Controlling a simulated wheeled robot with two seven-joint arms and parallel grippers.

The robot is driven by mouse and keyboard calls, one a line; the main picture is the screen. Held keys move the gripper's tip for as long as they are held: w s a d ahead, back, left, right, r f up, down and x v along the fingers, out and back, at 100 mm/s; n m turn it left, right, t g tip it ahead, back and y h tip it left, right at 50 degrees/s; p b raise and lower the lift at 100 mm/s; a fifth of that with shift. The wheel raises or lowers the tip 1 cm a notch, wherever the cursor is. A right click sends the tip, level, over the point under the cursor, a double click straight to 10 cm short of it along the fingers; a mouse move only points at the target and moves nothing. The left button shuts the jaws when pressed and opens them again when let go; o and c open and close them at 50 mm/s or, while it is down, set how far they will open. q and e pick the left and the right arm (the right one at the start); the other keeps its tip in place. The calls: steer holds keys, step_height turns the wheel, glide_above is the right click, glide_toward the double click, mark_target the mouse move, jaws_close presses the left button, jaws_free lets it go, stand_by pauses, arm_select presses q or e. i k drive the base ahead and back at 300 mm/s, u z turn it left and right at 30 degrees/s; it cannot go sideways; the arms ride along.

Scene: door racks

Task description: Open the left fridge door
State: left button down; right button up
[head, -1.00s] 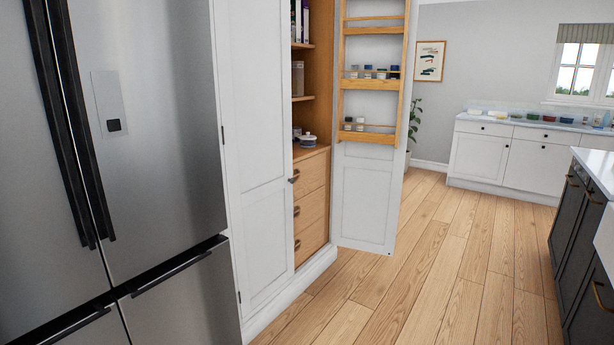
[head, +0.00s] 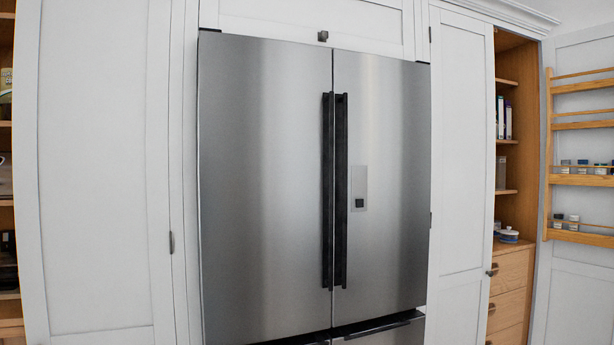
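The steel fridge stands in the middle of the head view, set between white cabinets. Its left door (head: 265,190) is closed, with a long black vertical handle (head: 327,190) along its right edge. The right door (head: 393,190) is closed too, with a matching black handle (head: 342,190) beside the seam and a small dispenser panel (head: 359,188). Neither of my grippers shows in the view.
White cabinet panels (head: 100,180) flank the fridge on the left. On the right, an open pantry shows wooden drawers (head: 508,290) and an open door with wooden racks (head: 585,180). Drawer fronts (head: 385,332) sit below the fridge doors. The floor is out of view.

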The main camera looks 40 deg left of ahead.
mark_target(266, 121)
steer(key=z, duration=0.55)
steer(key=k, duration=0.2)
steer(key=u, duration=2.05)
steer(key=i, duration=1.1)
steer(key=z, duration=0.55)
steer(key=i, duration=0.85)
steer(key=z, duration=0.75)
